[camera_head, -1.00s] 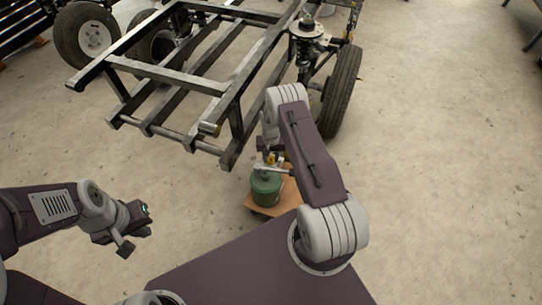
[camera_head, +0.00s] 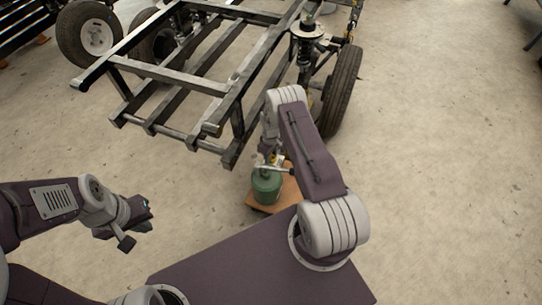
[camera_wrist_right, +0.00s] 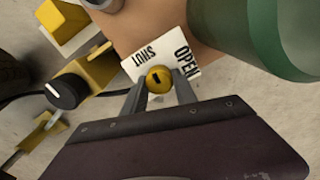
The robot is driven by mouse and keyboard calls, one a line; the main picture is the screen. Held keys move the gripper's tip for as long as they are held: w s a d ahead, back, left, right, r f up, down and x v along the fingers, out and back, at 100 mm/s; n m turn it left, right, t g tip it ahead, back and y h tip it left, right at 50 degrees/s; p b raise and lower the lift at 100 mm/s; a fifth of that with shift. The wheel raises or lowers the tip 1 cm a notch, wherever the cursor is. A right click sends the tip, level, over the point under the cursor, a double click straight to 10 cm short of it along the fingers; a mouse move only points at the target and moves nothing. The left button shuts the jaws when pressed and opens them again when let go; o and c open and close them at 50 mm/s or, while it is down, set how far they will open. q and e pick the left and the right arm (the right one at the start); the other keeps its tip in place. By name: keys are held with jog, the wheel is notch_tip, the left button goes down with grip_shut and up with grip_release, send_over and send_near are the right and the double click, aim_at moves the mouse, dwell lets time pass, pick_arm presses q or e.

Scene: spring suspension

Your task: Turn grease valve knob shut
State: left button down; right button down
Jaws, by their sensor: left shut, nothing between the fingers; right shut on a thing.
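The grease valve knob (camera_wrist_right: 159,79) is a small round yellow knob with a dark mark. It sits over a white plate (camera_wrist_right: 150,66) printed SHUT on the left and OPEN on the right. My right gripper (camera_wrist_right: 160,86) is shut on this knob, one finger on each side of it. In the head view the right forearm and wrist cover most of the valve, beside the green canister (camera_head: 267,188). My left gripper (camera_head: 138,222) is shut and empty, off to the left, away from the canister.
The canister stands on a wooden board (camera_head: 289,196) on the floor. A black knob with a white pointer (camera_wrist_right: 62,92) is on a yellow block at left in the wrist view. The metal chassis frame (camera_head: 165,75) and a wheel (camera_head: 341,92) stand behind.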

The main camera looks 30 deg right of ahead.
jog(key=shift+n, duration=0.5)
dwell(0.3)
jog(key=c, duration=1)
grip_release()
jog(key=shift+o, duration=0.2)
notch_tip(320, 180, up, 8)
jog(key=p, duration=0.5)
jog(key=shift+r+p, duration=0.2)
jog(key=shift+p, duration=0.1)
jog(key=shift+r, duration=0.35)
